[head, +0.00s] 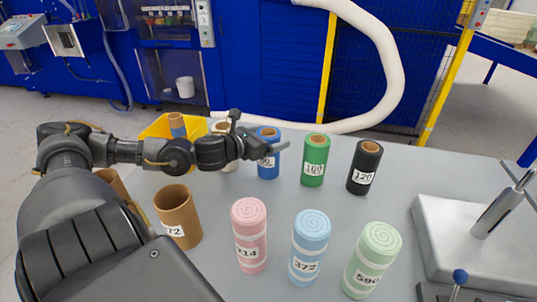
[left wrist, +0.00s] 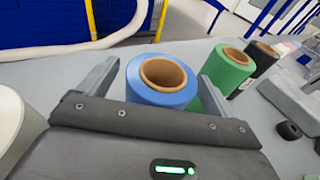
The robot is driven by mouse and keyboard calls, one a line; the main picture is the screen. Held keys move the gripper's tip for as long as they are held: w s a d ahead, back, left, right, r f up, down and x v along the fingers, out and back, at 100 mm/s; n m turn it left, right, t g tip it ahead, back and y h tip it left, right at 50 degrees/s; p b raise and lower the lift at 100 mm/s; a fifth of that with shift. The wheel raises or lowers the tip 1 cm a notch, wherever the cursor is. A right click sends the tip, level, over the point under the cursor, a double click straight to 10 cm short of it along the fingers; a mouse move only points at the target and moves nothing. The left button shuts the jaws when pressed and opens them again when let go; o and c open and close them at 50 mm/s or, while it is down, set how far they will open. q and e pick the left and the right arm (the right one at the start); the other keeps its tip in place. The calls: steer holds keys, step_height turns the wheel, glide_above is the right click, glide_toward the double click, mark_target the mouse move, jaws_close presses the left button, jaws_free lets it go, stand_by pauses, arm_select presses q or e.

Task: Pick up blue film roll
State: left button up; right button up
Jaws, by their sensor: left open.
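The blue film roll (head: 268,165) stands upright on the grey table, in the back row, with a brown core and a white label partly hidden by my gripper. My left gripper (head: 277,148) comes in from the left at the height of the roll's upper part. In the left wrist view the blue film roll (left wrist: 160,82) shows between the two spread fingers of my left gripper (left wrist: 158,66). The gripper is open, and I cannot tell whether a finger touches the roll. My right gripper is not in view.
A green roll (head: 315,160) and a black roll (head: 364,168) stand right of it, a white roll (head: 229,160) to its left. Pink (head: 249,236), light blue (head: 310,247) and light green (head: 371,260) foam rolls stand in front. A metal plate (head: 470,245) is at right.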

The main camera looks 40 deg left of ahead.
arm_select(q)
steer(key=c, duration=1.6)
steer(key=shift+c, duration=0.5)
steer(key=shift+r, duration=0.15)
